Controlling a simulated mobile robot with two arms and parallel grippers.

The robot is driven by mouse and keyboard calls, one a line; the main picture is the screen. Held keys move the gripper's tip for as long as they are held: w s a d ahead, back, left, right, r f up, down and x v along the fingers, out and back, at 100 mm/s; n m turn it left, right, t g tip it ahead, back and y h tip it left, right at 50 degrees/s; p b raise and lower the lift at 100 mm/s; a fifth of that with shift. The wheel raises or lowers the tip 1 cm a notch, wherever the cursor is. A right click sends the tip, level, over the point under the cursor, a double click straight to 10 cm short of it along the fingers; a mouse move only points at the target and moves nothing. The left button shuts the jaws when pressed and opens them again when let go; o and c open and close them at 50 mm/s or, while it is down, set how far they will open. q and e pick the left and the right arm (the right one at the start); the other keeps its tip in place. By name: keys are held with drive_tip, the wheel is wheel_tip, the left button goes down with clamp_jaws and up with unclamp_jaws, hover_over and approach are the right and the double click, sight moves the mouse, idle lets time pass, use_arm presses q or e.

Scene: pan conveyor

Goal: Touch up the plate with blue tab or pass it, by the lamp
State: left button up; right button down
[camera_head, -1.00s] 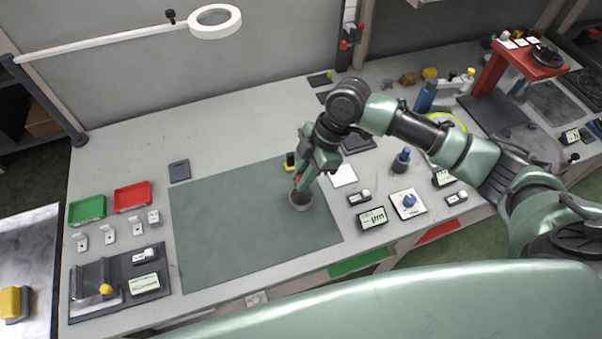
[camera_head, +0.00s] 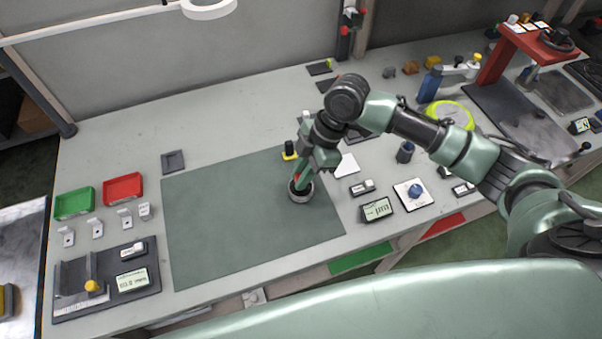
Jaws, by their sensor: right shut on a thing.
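My right gripper (camera_head: 301,184) points down over the right part of the green mat (camera_head: 235,225). It is shut on a small round grey piece (camera_head: 301,196) at the mat surface; the fingers hide part of it. A bit of red shows beside the fingers. A white square plate with a blue knob (camera_head: 414,191) lies right of the mat, apart from the gripper; I cannot tell whether the knob is the blue tab. A ring-shaped lamp head (camera_head: 208,8) on a white arm is cut off at the top. My left gripper is not in view.
Green (camera_head: 74,204) and red (camera_head: 122,189) trays stand at the left, above a dark gauge board (camera_head: 65,308). A small display (camera_head: 377,209) sits right of the mat. A yellow-based black piece (camera_head: 289,150) stands close behind the gripper. The mat's left part is clear.

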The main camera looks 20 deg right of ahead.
drive_tip(key=shift+f, duration=0.5)
idle(0.6)
drive_tip(key=shift+s+f, duration=0.1)
idle(1.9)
wheel_tip(320, 180, up, 7)
drive_tip(key=p, duration=0.8)
idle(0.4)
idle(0.4)
